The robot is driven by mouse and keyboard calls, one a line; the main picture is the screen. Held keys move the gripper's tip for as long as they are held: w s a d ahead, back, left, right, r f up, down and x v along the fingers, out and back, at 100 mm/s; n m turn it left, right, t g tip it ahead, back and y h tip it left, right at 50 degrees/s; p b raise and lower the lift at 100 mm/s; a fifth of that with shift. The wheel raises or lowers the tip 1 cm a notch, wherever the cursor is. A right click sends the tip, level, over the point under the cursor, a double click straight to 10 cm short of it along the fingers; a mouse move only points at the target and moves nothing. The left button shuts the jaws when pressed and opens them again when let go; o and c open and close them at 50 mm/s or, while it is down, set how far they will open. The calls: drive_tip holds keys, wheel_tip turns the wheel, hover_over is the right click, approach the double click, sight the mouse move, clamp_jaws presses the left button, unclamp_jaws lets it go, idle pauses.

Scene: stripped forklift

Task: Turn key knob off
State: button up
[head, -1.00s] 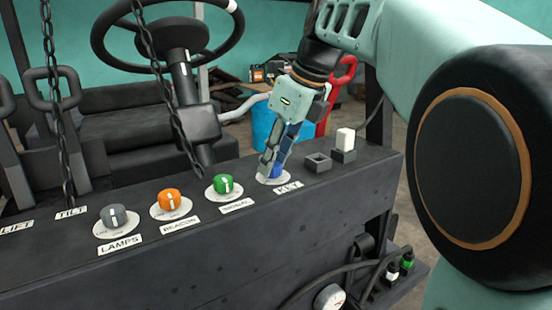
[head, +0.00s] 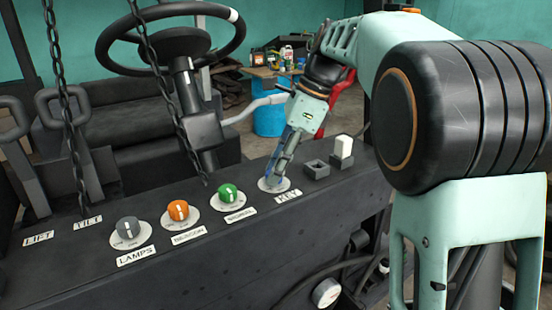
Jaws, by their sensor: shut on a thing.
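The KEY label (head: 288,197) lies on the black panel beside a pale round plate (head: 264,186). My gripper (head: 275,176) reaches down onto this plate from above, its body tilted up and to the right. Its fingers are shut on the key knob, which they almost wholly hide. I cannot read which way the knob points.
A green knob (head: 228,193), an orange knob (head: 178,210) and a grey LAMPS knob (head: 130,228) stand to the left on the panel. An empty square socket (head: 316,169) and a white rocker switch (head: 343,146) are to the right. Chains hang at the left.

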drive_tip(key=shift+w+n+g, duration=0.1)
drive_tip(key=shift+n+g, duration=0.7)
drive_tip(key=shift+n, duration=1.5)
drive_tip(key=shift+h, duration=0.3)
drive_tip(key=o, duration=1.2)
drive_tip(key=shift+c, duration=0.2)
drive_tip(key=v, duration=0.7)
drive_tip(key=shift+r, duration=0.25)
